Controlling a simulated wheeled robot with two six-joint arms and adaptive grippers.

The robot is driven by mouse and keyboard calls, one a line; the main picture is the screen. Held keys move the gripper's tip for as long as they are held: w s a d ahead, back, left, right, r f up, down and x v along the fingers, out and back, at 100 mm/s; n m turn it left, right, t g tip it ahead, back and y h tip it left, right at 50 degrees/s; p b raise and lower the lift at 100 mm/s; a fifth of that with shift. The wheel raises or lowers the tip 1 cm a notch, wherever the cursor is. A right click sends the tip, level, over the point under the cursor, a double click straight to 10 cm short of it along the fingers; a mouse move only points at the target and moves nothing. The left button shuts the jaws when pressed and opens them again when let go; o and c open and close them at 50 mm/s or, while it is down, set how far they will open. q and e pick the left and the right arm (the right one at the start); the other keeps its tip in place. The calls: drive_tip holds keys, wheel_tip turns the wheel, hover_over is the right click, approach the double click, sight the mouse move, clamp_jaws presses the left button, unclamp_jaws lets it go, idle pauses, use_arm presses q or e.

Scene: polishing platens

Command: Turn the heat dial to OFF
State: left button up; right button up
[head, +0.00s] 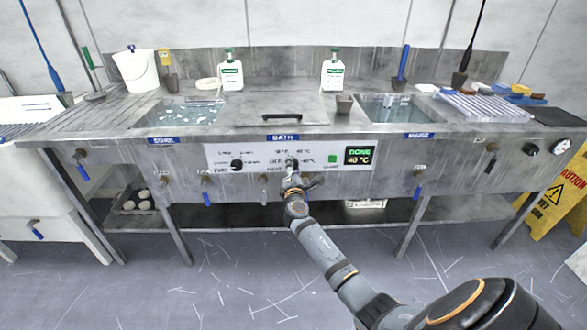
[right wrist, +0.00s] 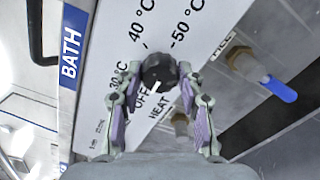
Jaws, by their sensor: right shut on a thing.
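The heat dial (right wrist: 158,71) is a black knob on the white control panel (head: 222,157). In the right wrist view it sits between the fingertips of my right gripper (right wrist: 159,78), which is shut on it. Its white pointer mark faces toward the lower side, near the OFF print (right wrist: 142,104). The 30, 40 and 50 °C marks ring the dial. In the head view my right gripper (head: 291,178) reaches up to the panel and mostly hides the dial. My left gripper is not in view.
Another black dial (head: 237,164) is left on the panel. A green button (head: 332,158) and a display (head: 359,155) reading DONE 40 °C are to the right. A blue-handled tap (right wrist: 280,89) is beside the panel. A yellow caution sign (head: 558,195) stands at far right.

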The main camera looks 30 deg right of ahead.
drive_tip(key=o, duration=1.2)
drive_tip(key=shift+c, duration=0.2)
drive_tip(key=v, duration=1.2)
